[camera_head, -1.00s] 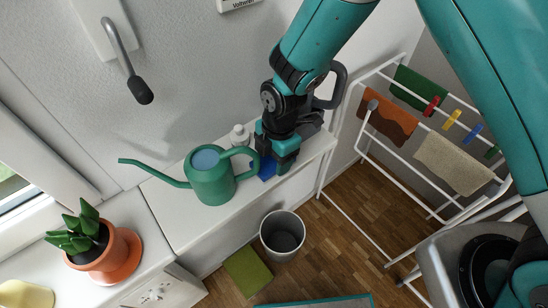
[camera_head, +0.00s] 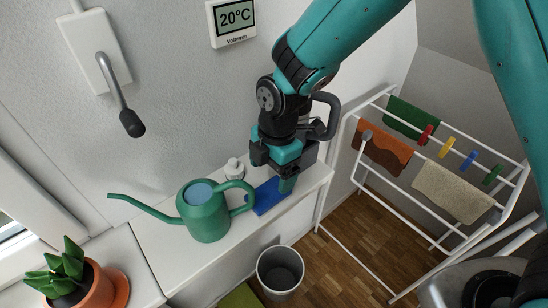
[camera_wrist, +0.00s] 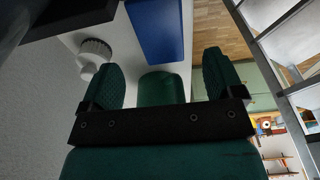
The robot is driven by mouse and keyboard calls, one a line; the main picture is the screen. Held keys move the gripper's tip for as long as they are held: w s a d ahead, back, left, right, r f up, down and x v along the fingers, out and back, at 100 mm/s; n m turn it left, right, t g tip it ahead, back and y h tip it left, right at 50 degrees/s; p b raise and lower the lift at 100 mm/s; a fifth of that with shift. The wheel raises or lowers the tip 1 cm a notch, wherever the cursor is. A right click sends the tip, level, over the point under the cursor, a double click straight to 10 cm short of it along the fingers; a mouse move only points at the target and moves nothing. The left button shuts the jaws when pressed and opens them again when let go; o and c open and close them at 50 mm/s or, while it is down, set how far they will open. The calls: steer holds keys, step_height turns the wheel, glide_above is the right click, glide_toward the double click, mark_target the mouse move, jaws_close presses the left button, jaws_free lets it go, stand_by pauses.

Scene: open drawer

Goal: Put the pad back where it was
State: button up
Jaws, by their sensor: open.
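A flat blue pad (camera_head: 268,197) lies on the white ledge, right of the green watering can (camera_head: 205,212). It also shows at the top of the wrist view (camera_wrist: 157,28). My gripper (camera_head: 276,168) is open and empty, just above the pad's right and far part, and hides some of it. In the wrist view my open fingers (camera_wrist: 162,78) point toward the ledge, with the pad beyond them. An olive-green flat piece (camera_head: 240,298) lies on the floor, cut off by the picture's bottom edge.
A grey bin (camera_head: 280,271) stands on the floor below the ledge. A potted plant (camera_head: 75,278) is at the left. A drying rack (camera_head: 440,165) with cloths stands at the right.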

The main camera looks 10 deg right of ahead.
mark_target(274, 188)
steer(key=s+d+r+m+y, duration=0.1)
steer(key=s+d+r+m, duration=0.25)
steer(key=r, duration=0.35)
steer(key=s+d+r+m, duration=0.2)
steer(key=d+r+m, duration=0.15)
steer(key=r, duration=0.35)
steer(key=s+d+r+m+y, duration=0.1)
steer(key=s+d+r+m, duration=0.1)
steer(key=s+m, duration=0.3)
steer(key=s+d+r+m+y, duration=0.1)
steer(key=s+d+r+m, duration=0.1)
steer(key=s+m, duration=0.3)
steer(key=shift+s+m+t+b, duration=0.4)
steer(key=shift+s, duration=0.3)
steer(key=shift+r, duration=0.15)
